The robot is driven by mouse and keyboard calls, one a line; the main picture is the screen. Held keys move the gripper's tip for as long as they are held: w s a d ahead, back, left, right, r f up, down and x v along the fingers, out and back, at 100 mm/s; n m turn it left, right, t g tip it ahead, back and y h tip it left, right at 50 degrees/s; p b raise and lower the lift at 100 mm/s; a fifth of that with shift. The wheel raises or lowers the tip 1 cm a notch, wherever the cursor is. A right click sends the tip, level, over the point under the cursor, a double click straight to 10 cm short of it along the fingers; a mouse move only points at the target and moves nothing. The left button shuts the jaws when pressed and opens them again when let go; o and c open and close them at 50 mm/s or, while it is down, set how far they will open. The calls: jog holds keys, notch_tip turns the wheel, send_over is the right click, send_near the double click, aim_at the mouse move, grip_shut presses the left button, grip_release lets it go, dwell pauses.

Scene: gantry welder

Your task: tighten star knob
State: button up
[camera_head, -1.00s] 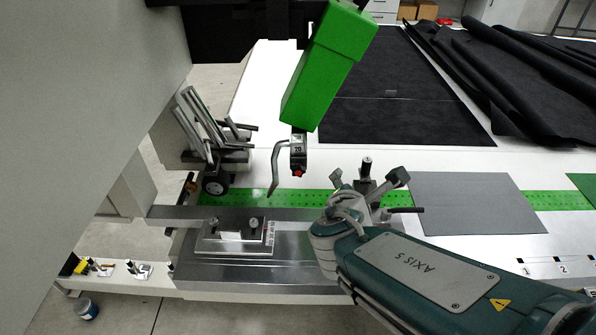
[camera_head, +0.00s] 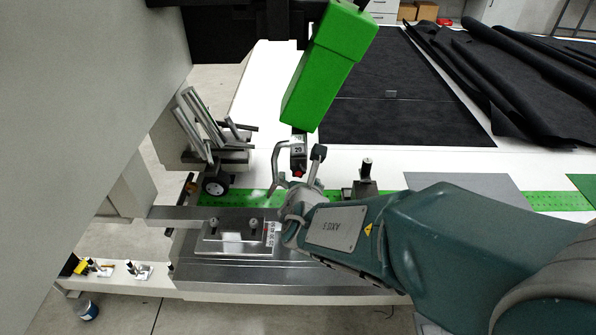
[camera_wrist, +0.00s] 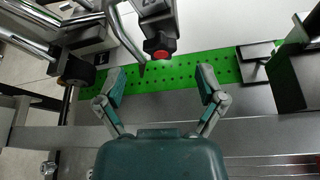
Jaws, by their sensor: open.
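A small red knob (camera_head: 298,174) sits at the lower end of a grey block marked "20", under the green welding head (camera_head: 325,75). It also shows in the wrist view as a red round cap (camera_wrist: 160,54) on the dark block. I cannot make out a star shape on it. My gripper (camera_head: 297,172) is at the block, one finger reaching up to its right. In the wrist view my gripper (camera_wrist: 160,85) is open and empty, its fingers spread left and right. The red cap lies beyond the tips, roughly centred between them.
A curved metal nozzle (camera_wrist: 126,35) hangs just left of the block, near my left finger. A black wheel (camera_head: 215,183) on a bracket stands left. A perforated green strip (camera_wrist: 180,72) and a steel plate with two small knobs (camera_head: 235,240) lie below. A post (camera_head: 366,172) stands right.

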aim_at(298, 173)
jog(key=shift+x, duration=2.15)
jog(key=c, duration=1.2)
